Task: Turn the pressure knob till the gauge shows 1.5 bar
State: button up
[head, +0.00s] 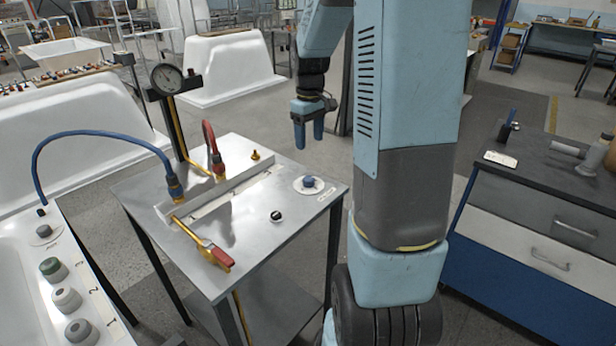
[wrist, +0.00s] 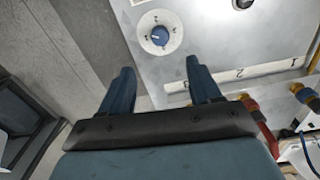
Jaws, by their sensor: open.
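The blue pressure knob (head: 308,181) sits on a round white plate at the right rear of the metal table. In the wrist view the knob (wrist: 160,36) has a white pointer mark and small marks around it, too small to read. The round gauge (head: 167,78) stands on a post at the table's back left; its reading is too small to tell. My gripper (head: 309,142) is open and empty, its fingers pointing down above the table's far right edge. In the wrist view my gripper (wrist: 160,67) has both fingertips short of the knob, apart from it.
A red hose (head: 212,148) and a blue hose (head: 100,133) join a fitting rail on the table. A yellow valve with a red handle (head: 221,258) and a small black knob (head: 276,216) are nearer the front. A dark-topped cabinet (head: 545,180) stands right.

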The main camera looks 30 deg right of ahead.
aim_at(309, 179)
notch_tip(309, 179, down, 14)
jog(key=shift+r, duration=0.15)
dwell(0.4)
